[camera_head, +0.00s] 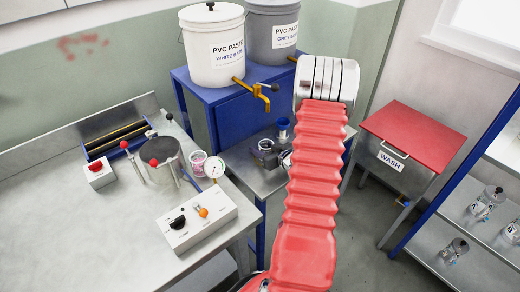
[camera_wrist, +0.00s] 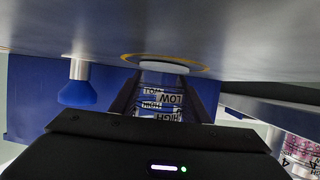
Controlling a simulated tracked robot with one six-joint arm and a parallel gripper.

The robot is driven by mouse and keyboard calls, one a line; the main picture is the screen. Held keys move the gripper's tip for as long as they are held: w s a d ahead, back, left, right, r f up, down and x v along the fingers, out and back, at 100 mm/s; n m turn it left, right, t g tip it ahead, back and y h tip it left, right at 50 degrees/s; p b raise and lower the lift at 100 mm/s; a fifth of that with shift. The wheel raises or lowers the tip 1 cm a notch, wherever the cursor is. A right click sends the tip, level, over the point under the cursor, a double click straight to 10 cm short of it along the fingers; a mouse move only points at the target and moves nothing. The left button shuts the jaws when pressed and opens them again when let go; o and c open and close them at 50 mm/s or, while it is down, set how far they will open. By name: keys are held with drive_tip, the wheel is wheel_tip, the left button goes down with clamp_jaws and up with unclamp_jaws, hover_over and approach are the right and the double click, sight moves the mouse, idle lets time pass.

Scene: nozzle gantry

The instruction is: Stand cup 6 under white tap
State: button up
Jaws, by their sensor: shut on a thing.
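My gripper (camera_wrist: 160,103) is shut on a clear cup (camera_wrist: 163,88) with dark HIGH and LOW markings, seen upside down in the wrist view. No number 6 is readable on it. The cup's pale base lies within a yellow ring (camera_wrist: 128,57) on a steel surface; I cannot tell whether it touches. In the head view, my red arm and grey wrist hide most of the gripper. The white tap (camera_head: 262,92) is a yellow spout with a dark handle, low on the white paste bucket (camera_head: 212,50). It stands above the steel shelf beside my arm.
A grey bucket (camera_head: 272,28) stands behind my wrist on the blue stand (camera_head: 205,95). A blue-topped metal piece (camera_wrist: 78,90) is near the held cup. Another marked cup (camera_wrist: 300,152) is at right. The red-lidded wash bin (camera_head: 412,135) stands right; the workbench (camera_head: 70,220) lies left.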

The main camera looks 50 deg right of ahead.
drive_tip(key=o, duration=1)
drive_tip(key=shift+f, duration=0.1)
drive_tip(key=v, duration=1.2)
drive_tip(key=shift+r, duration=0.25)
